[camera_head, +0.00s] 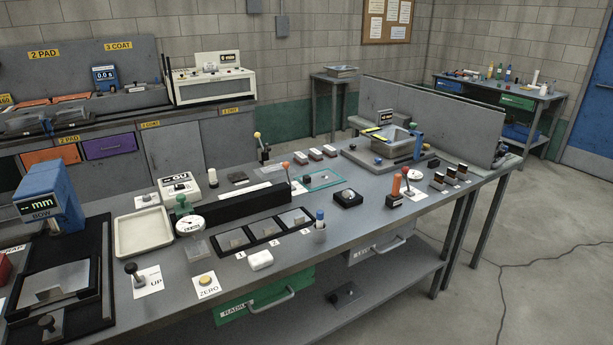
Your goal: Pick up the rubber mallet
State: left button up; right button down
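I cannot clearly make out a rubber mallet. A dark-headed upright piece (134,272) stands on a white sheet marked UP at the front left of the grey workbench (370,228); I cannot tell whether it is a mallet or a knob. A small dark object (343,296) lies on the lower shelf under the bench, too small to identify. Neither of my grippers is in view.
A cream tray (120,238), a blue gauge labelled BOW (50,198), a dial gauge (190,223) and a long black block (240,207) crowd the bench's left half. Bare floor (545,285) lies at right.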

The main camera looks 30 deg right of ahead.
aim_at(393, 201)
jog(key=z, duration=1.4)
jog(key=u, duration=0.45)
jog(key=i+l+u, duration=0.5)
jog(key=l, duration=0.15)
jog(key=l+u, duration=0.2)
jog(key=l, duration=0.2)
jog(key=i+l+u, duration=0.25)
jog(key=l, duration=0.15)
jog(key=k, duration=0.1)
